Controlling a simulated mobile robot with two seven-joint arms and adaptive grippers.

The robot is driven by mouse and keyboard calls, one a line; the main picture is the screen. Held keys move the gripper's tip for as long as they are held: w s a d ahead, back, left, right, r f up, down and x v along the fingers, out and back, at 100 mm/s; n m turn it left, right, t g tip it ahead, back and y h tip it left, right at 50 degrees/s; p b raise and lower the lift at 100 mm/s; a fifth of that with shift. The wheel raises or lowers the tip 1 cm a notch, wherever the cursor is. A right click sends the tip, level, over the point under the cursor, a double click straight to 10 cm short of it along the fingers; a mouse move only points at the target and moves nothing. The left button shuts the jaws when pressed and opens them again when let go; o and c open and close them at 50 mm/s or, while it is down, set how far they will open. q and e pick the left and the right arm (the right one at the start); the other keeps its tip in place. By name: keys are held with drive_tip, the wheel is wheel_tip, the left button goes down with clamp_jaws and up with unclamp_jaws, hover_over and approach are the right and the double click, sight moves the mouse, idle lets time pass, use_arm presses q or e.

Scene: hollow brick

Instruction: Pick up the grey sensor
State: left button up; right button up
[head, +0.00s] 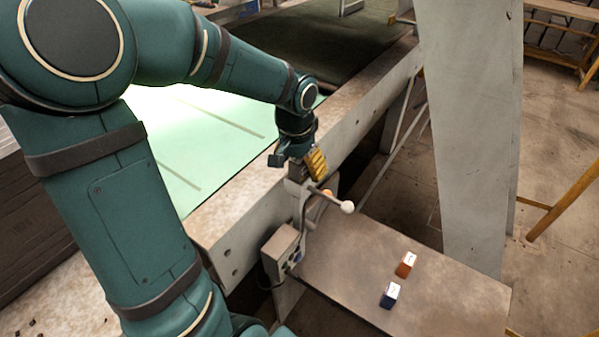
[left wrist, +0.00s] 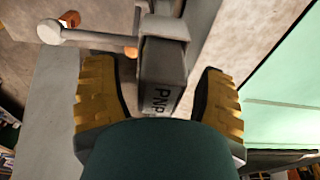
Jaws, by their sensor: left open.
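The grey sensor (left wrist: 163,72) is a dark grey block marked "PNP", seen in the left wrist view. It stands between the yellow-padded fingers of my left gripper (left wrist: 162,90), with a visible gap on each side. In the head view my left gripper (head: 301,168) is at the machine's side rail, just above a grey bracket, and it is open. The sensor is mostly hidden by the gripper there. My right gripper is in neither view.
A lever with a white ball knob (head: 347,207) sticks out close to the gripper; the knob also shows in the left wrist view (left wrist: 49,31). A grey control box (head: 282,249) hangs below. An orange-red block (head: 405,265) and a blue block (head: 390,295) lie on the side table (head: 440,300).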

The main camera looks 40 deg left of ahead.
use_arm(q)
drive_tip(key=shift+f, duration=0.4)
clamp_jaws()
